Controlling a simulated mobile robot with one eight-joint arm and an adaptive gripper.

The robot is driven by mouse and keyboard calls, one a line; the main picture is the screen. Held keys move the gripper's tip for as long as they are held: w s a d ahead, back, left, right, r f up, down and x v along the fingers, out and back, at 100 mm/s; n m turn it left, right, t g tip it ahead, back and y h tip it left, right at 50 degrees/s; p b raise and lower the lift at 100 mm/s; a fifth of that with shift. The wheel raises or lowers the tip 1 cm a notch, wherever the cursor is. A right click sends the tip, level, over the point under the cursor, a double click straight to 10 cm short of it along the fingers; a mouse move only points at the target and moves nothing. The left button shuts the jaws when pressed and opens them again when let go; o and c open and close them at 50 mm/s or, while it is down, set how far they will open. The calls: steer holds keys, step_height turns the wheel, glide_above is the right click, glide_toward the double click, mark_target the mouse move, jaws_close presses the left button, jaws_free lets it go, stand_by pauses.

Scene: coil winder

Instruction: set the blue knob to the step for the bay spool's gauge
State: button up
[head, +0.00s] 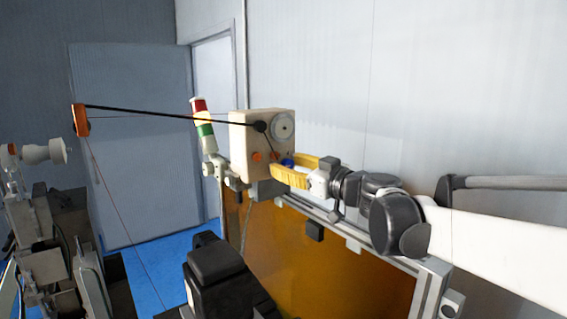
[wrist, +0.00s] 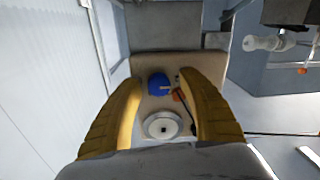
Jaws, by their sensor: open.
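The blue knob (wrist: 157,84) is on the face of a cream box (head: 250,135). In the wrist view it lies between the tips of my gripper (wrist: 159,76), with gaps on both sides, and a pale mark on it points right. In the head view the blue knob (head: 288,162) shows only partly between the yellow fingers of my gripper (head: 285,165), which are apart and empty. A white spool (head: 42,153) is at the far left; I cannot tell whether it is the bay spool. I cannot read any gauge or step marks.
A black tensioner arm (head: 165,114) runs left from the box to an orange pulley (head: 80,119). A signal lamp (head: 203,127) stands beside it. An amber panel (head: 310,255) is below.

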steer(key=shift+w, duration=0.1)
jaws_close()
